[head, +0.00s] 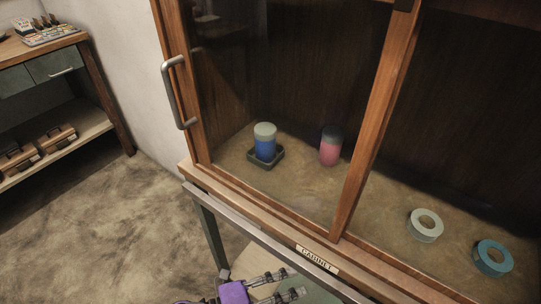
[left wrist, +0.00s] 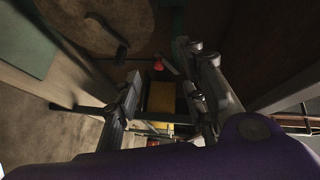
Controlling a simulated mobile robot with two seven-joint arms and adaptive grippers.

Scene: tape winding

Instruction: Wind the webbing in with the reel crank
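My left gripper (head: 283,284) shows at the bottom of the head view, with a purple body and two grey fingers held apart. In the left wrist view its fingers (left wrist: 163,100) stand wide apart with nothing held between them. A small red knob (left wrist: 158,66) shows beyond the fingers, close to a thin pale piece. A large brown round disc (left wrist: 75,20) with a dark bar across it is at the upper left of that view. I cannot tell for sure which of these is the reel crank. No webbing can be made out. My right gripper is not in view.
A wooden cabinet (head: 375,130) with a glass door and metal handle (head: 173,92) fills the head view. Two canisters (head: 265,147) (head: 330,151) and two tape rolls (head: 425,232) (head: 493,264) stand inside. A workbench (head: 110,105) is at left. Floor between is clear.

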